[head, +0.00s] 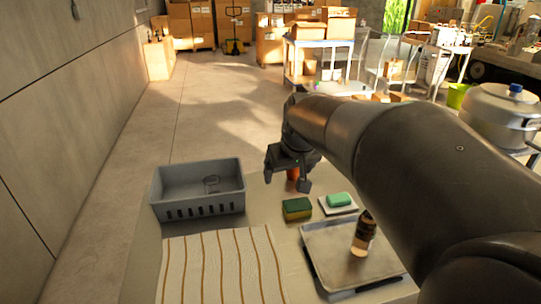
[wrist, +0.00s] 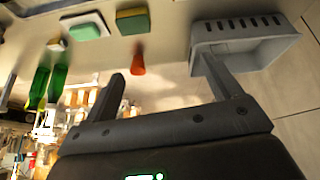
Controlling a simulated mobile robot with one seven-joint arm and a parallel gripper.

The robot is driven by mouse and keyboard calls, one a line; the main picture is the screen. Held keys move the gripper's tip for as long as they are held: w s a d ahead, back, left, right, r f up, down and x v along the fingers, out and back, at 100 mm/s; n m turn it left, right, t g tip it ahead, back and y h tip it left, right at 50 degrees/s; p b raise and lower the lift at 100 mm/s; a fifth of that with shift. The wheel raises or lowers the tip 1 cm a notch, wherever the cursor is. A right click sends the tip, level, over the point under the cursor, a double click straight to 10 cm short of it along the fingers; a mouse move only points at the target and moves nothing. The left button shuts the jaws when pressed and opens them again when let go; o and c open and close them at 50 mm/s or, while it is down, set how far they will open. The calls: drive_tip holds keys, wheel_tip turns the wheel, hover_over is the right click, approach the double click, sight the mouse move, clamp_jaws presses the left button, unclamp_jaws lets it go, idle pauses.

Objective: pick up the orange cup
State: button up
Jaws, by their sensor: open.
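The orange cup (head: 293,174) is on the table, mostly hidden behind my gripper in the head view. In the wrist view the cup (wrist: 138,62) shows as a small orange tapered shape ahead of the fingers, nearer the left finger. My gripper (head: 286,179) is open and empty, with its fingers spread. In the wrist view nothing is between the fingertips of my gripper (wrist: 163,69), and the cup looks apart from both of them.
A grey basket (head: 197,210) stands left of the gripper. A green and yellow sponge (head: 297,209), a green soap on a white dish (head: 338,201), and a metal tray (head: 330,262) with a brown bottle (head: 364,233) are nearer. A striped cloth (head: 222,268) lies in front.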

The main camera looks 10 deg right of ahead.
drive_tip(key=w+d+f, duration=0.3)
drive_tip(key=w, duration=0.7)
drive_tip(key=y, duration=0.1)
hover_over(293, 171)
drive_tip(key=d, duration=0.1)
drive_tip(key=shift+n, duration=0.4)
wheel_tip(293, 171, down, 14)
drive_tip(key=shift+s+d, duration=0.1)
drive_tip(key=shift+w+r+x, duration=0.1)
drive_tip(key=shift+w+x, duration=0.05)
drive_tip(key=shift+x, duration=0.95)
drive_tip(key=shift+w+r+x, duration=0.1)
drive_tip(key=shift+w+x, duration=0.05)
drive_tip(key=shift+x, duration=0.9)
drive_tip(key=shift+w+r+x, duration=0.1)
drive_tip(key=shift+w+x, duration=0.05)
drive_tip(key=shift+x, duration=0.95)
drive_tip(key=c, duration=1)
drive_tip(key=shift+r, duration=0.1)
